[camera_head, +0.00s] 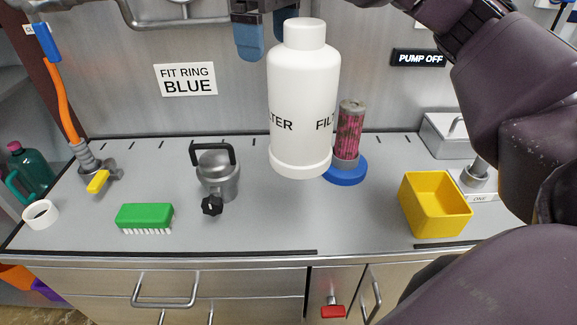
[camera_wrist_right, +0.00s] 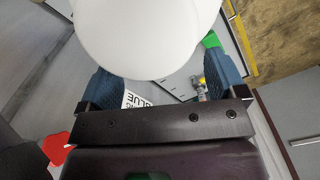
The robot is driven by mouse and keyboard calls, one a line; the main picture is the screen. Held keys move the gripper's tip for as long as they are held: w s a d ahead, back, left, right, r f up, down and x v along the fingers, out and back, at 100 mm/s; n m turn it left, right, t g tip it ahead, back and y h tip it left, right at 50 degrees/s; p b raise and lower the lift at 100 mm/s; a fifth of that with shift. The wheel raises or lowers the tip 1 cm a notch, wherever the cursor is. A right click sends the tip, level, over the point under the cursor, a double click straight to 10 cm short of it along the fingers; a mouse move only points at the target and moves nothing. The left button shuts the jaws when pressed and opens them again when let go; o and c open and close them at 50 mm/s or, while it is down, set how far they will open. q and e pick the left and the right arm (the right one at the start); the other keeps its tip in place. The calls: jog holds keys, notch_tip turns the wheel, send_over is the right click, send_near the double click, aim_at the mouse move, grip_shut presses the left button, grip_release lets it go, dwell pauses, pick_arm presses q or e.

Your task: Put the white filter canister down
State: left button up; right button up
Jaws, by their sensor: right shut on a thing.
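The white filter canister (camera_head: 303,95) is upright in the head view, with FILTER lettering around its side and a narrower neck on top. My right gripper (camera_head: 268,32) has its blue fingers at the canister's neck and is shut on it. The canister appears raised above the grey counter (camera_head: 270,215); the exact gap is hard to judge. In the right wrist view the canister (camera_wrist_right: 150,38) fills the top middle, between the blue fingers (camera_wrist_right: 160,88). My left gripper is not in view.
Behind the canister, a reddish filter cartridge (camera_head: 349,130) stands at a blue ring (camera_head: 345,175). A grey kettle-like vessel (camera_head: 218,172) and a green brush (camera_head: 145,217) are left; a yellow bin (camera_head: 435,204) is right. The counter's front middle is clear. A wall sign (camera_head: 186,79) reads FIT RING BLUE.

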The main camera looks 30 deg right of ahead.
notch_tip(320, 180, down, 20)
jog(key=shift+a+r, duration=0.15)
jog(key=shift+r, duration=0.05)
dwell(0.4)
jog(key=shift+w, duration=0.1)
jog(key=shift+f, duration=0.2)
jog(key=o, duration=1)
jog(key=shift+r, duration=0.1)
notch_tip(320, 180, up, 12)
